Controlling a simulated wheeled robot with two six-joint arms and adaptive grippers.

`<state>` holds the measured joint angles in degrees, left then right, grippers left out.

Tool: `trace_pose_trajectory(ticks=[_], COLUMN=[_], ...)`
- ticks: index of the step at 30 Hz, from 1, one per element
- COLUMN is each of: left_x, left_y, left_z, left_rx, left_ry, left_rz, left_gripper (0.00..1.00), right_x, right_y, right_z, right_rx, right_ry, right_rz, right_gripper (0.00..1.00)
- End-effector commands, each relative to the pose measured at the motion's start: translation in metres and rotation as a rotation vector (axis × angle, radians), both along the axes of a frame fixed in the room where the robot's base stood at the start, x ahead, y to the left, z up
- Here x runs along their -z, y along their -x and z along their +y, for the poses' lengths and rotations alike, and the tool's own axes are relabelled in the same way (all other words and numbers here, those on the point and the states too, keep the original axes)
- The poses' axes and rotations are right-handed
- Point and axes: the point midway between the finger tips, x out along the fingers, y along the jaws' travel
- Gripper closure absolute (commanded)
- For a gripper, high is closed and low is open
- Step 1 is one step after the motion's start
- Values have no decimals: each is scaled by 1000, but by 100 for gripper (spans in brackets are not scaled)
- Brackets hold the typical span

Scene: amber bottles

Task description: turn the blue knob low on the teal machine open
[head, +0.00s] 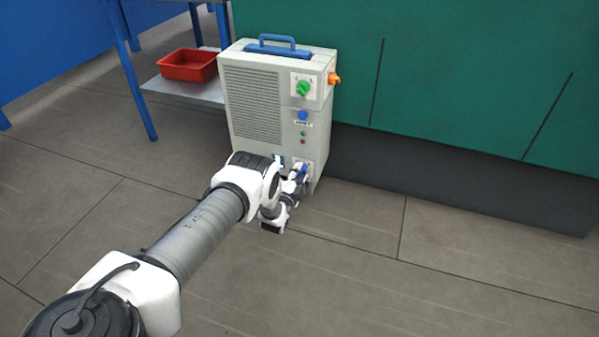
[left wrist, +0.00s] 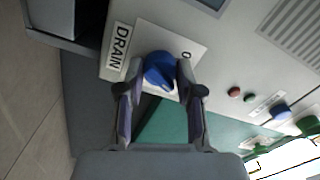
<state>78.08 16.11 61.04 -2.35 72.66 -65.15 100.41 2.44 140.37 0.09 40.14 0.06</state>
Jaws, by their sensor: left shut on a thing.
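The blue knob (left wrist: 160,70) sits on a white plate (left wrist: 200,50) marked DRAIN, with a partly visible mark beside it. It is low on the front of a pale grey cabinet (head: 255,100), which stands against a teal surface. My left gripper (head: 298,178) reaches low to the cabinet's front. In the left wrist view my left gripper (left wrist: 159,84) has one finger on each side of the knob, shut on it. The knob's narrow grip lies between the fingertips. In the head view the arm and gripper mostly hide the knob. My right gripper is not in view.
Higher on the cabinet are a green knob (head: 303,88), a blue round part (head: 303,115), small red and green lights, and an orange fitting (head: 334,79). A red bin (head: 188,65) sits on a low shelf to the left. Floor (head: 400,270) at the right is clear.

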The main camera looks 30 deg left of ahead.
Motion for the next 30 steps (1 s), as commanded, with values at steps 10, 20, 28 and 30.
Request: trace_pose_trajectory(ticks=[10, 20, 28, 30], left_x=[0, 0, 0, 0], left_y=[0, 0, 0, 0], left_z=[0, 0, 0, 0], left_rx=[0, 0, 1, 1], left_ry=[-251, -358, -371, -370], left_rz=[61, 87, 90, 90], left_gripper=[99, 99, 99, 99], right_x=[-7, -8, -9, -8], right_y=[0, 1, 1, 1], right_z=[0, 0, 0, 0], right_rx=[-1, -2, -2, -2], right_ry=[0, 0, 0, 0], right_rz=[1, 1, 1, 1], right_gripper=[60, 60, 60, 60])
